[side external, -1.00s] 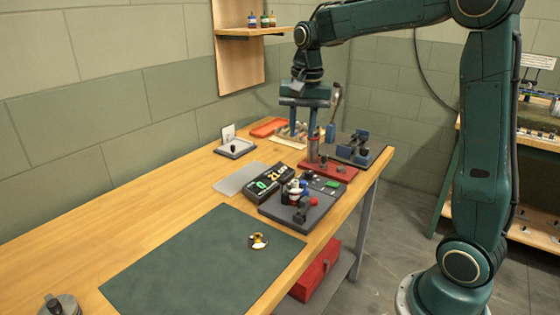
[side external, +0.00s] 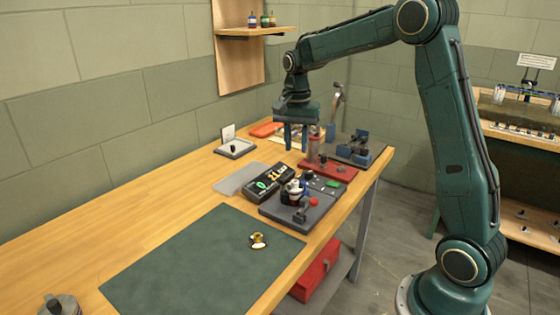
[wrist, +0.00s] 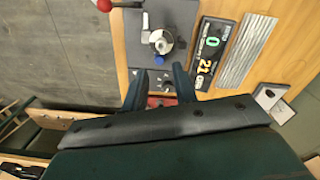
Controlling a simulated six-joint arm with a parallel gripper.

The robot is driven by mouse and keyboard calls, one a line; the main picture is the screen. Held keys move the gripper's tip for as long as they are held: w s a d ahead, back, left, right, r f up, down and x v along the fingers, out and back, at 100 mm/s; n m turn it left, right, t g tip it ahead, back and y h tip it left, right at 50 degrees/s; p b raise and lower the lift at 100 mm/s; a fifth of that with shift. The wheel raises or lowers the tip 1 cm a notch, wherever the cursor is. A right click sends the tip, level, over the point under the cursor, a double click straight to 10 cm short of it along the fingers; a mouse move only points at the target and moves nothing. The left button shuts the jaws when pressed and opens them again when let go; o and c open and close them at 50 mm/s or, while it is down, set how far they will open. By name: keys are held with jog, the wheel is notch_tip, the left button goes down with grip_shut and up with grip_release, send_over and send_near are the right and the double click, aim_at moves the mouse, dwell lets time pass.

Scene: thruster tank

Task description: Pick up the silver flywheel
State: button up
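A silver round part (wrist: 162,40) with a blue piece beside it sits on a dark base plate (wrist: 140,55) in the wrist view. It also shows in the side view (side external: 293,188). A small gold and silver round piece (side external: 257,240) lies on the green mat (side external: 190,265). I cannot tell for certain which of these is the flywheel. My gripper (side external: 296,138) points down above the far part of the bench, beyond the dark base plate. In the wrist view its two fingers (wrist: 160,88) are apart with nothing held between them.
A black display box (side external: 268,178) and a grey ridged plate (side external: 238,178) lie beside the base plate. A red stand (side external: 328,172) and a dark blue fixture (side external: 355,148) are near my gripper. A grey round object (side external: 62,304) sits at the near left. Most of the mat is clear.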

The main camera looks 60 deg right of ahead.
send_over(295, 184)
jog(key=d, duration=0.1)
jog(key=shift+w+f, duration=0.15)
jog(key=shift+f, duration=1.3)
jog(key=shift+w+f, duration=0.15)
jog(key=shift+f, duration=1.25)
jog(key=shift+f, duration=0.1)
jog(key=shift+a+f, duration=0.2)
jog(key=shift+f, duration=2.25)
jog(key=shift+c, duration=0.5)
grip_shut()
